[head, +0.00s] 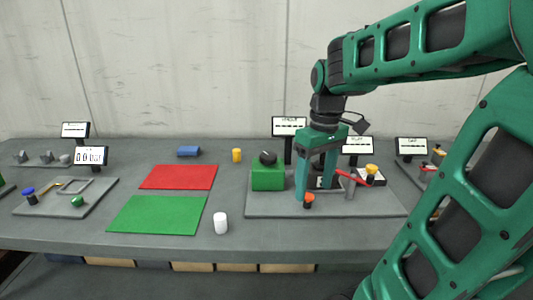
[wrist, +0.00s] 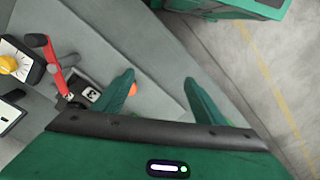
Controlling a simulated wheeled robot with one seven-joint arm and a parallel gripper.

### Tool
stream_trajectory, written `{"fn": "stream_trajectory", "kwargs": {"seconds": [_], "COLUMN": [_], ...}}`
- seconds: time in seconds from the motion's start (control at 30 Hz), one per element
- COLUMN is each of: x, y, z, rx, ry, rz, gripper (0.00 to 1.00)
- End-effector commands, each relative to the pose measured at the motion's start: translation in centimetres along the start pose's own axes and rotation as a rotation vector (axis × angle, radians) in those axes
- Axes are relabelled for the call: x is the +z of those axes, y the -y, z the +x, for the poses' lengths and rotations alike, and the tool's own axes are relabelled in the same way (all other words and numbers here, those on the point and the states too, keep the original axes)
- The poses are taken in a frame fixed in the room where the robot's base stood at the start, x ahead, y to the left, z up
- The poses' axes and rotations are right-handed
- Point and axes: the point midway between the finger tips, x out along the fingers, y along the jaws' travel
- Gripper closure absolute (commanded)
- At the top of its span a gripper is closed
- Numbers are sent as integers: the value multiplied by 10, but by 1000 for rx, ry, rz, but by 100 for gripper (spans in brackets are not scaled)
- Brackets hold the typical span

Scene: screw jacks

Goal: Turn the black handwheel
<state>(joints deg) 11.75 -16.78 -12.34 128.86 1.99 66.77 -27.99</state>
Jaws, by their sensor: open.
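A black round handwheel (head: 268,157) sits on top of a green block (head: 268,178), on the left part of a grey plate (head: 270,207). I cannot make out the handwheel in the wrist view. My gripper (head: 315,194) points down over the middle of the plate, to the right of the green block and apart from the handwheel. In the wrist view its two fingers (wrist: 158,84) are spread, with nothing held between them. An orange knob (head: 309,200) is close to the fingers; it also shows beside the left finger in the wrist view (wrist: 133,90).
A red lever (head: 352,177) and a yellow knob (head: 371,170) stand right of my gripper. Display signs (head: 289,126) rise behind the plate. A white cylinder (head: 220,223), a green mat (head: 157,216) and a red mat (head: 178,177) lie to the left.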

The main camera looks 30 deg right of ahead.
Motion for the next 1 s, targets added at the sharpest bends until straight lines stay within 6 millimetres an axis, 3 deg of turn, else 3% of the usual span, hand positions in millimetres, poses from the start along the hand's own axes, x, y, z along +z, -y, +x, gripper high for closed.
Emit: {"fn": "stream_trajectory", "kwargs": {"seconds": [0.03,0.1,0.3,0.5,0.63,0.77,1.0], "x": [-29,-64,-156,-218,-236,-242,-241], "y": [-6,-11,-24,-32,-34,-35,-36], "z": [-13,-28,-61,-77,-80,-78,-47], "rx": [-1,-4,2,11,14,14,11], "ry": [0,-1,8,29,41,44,46], "rz": [-130,-325,-874,-1286,-1428,-1478,-1479], "gripper": [36,36,36,36,36,36,36]}}
